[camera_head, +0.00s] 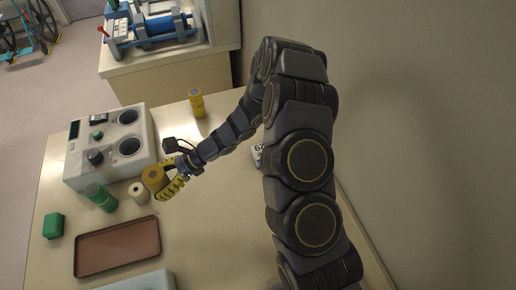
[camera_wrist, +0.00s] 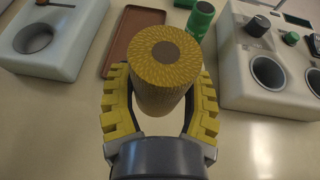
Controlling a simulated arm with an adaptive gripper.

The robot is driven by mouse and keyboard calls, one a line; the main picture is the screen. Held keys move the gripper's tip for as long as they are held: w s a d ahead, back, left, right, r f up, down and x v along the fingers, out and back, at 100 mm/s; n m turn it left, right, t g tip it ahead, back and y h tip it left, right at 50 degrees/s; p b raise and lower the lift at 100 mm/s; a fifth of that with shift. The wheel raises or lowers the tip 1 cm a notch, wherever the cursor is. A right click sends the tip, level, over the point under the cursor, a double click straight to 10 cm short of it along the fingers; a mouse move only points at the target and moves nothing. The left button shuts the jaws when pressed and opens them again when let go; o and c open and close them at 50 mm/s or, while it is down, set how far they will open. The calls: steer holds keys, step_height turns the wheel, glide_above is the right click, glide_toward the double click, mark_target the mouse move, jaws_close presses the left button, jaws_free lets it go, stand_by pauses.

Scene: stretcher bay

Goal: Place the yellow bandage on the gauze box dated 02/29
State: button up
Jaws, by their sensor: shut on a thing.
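My gripper (camera_head: 168,184) is shut on a yellow bandage (camera_head: 153,177), a textured roll with a brown core. In the wrist view the yellow fingers of my gripper (camera_wrist: 160,110) sit on either side of the yellow bandage (camera_wrist: 158,85), whose round end faces the camera. In the head view it is beside a cream roll (camera_head: 138,194); I cannot tell its height above the table. A white box with dark print (camera_head: 257,154) shows partly behind my arm at the right; it may be a gauze box, but its date cannot be read in full.
Another yellow item (camera_head: 197,103) stands at the back. Table right of the tray is clear.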

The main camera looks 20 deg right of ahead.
steer(key=s+d+f+n+g+h, duration=0.1)
steer(key=s+n+g+h, duration=0.2)
steer(key=s+n+g, duration=0.3)
steer(key=s+d+f+n+g+h, duration=0.2)
steer(key=s+n+g+h, duration=0.15)
steer(key=s, duration=0.55)
steer(key=s+d+n+g+h, duration=0.2)
steer(key=s+d+n+h, duration=0.2)
steer(key=d+n+h, duration=0.85)
steer(key=w+d+r+n+t+h, duration=0.8)
steer(key=w+d+r+n+t, duration=0.3)
steer(key=w+n+t, duration=0.3)
steer(key=shift+n+t, duration=0.3)
steer(key=shift+t, duration=0.15)
steer(key=w+f, duration=0.3)
steer(key=w, duration=0.1)
steer(key=w+d+f, duration=0.1)
steer(key=w+f, duration=0.2)
steer(key=w+d+f, duration=0.1)
steer(key=w+f, duration=0.2)
steer(key=w, duration=0.1)
steer(key=shift+w+d+f, duration=0.15)
steer(key=shift+w+f, duration=0.05)
steer(key=shift+w, duration=0.1)
steer(key=shift+w+d+f, duration=0.1)
steer(key=shift+w+f, duration=0.35)
steer(key=shift+f, duration=0.15)
step_height(320, 180, down, 3)
steer(key=shift+s+r, duration=0.1)
steer(key=shift+r, duration=0.05)
